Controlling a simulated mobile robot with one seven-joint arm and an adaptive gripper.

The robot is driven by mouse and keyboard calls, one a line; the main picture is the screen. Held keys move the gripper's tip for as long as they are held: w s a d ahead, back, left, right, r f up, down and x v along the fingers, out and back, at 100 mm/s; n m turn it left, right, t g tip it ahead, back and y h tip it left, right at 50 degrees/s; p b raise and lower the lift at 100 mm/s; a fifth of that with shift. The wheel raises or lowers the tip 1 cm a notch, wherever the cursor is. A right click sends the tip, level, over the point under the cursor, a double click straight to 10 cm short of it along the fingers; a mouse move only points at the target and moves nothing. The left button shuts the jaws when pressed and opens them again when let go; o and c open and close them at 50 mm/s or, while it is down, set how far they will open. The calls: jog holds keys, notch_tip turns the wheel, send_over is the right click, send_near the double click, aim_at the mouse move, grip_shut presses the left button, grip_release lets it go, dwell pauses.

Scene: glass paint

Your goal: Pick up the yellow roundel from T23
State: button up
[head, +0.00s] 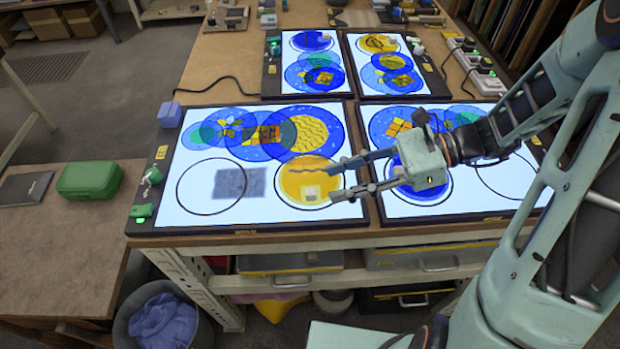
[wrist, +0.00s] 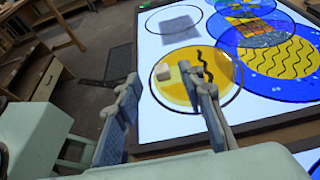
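A yellow roundel (head: 299,184) with a dark wavy line and a small pale block (head: 309,193) on it lies inside a black circle at the front right of the front-left light panel (head: 200,222). My gripper (head: 333,180) reaches in from the right, its fingers apart and empty, over the roundel's right edge in the head view. In the wrist view the roundel (wrist: 174,90) lies beyond the fingers, and the right finger covers part of it. The pale block (wrist: 162,71) shows there too. I cannot read which panel is T23.
A grey textured patch (head: 238,183) lies left of the roundel. Overlapping blue, green and yellow discs (head: 265,133) lie behind it. A second panel (head: 470,207) adjoins on the right, with a blue disc partly under my gripper. A green box (head: 89,180) sits on the left side table.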

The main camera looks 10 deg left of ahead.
aim_at(314, 191)
jog(key=x, duration=0.5)
jog(key=shift+f, duration=0.35)
grip_shut()
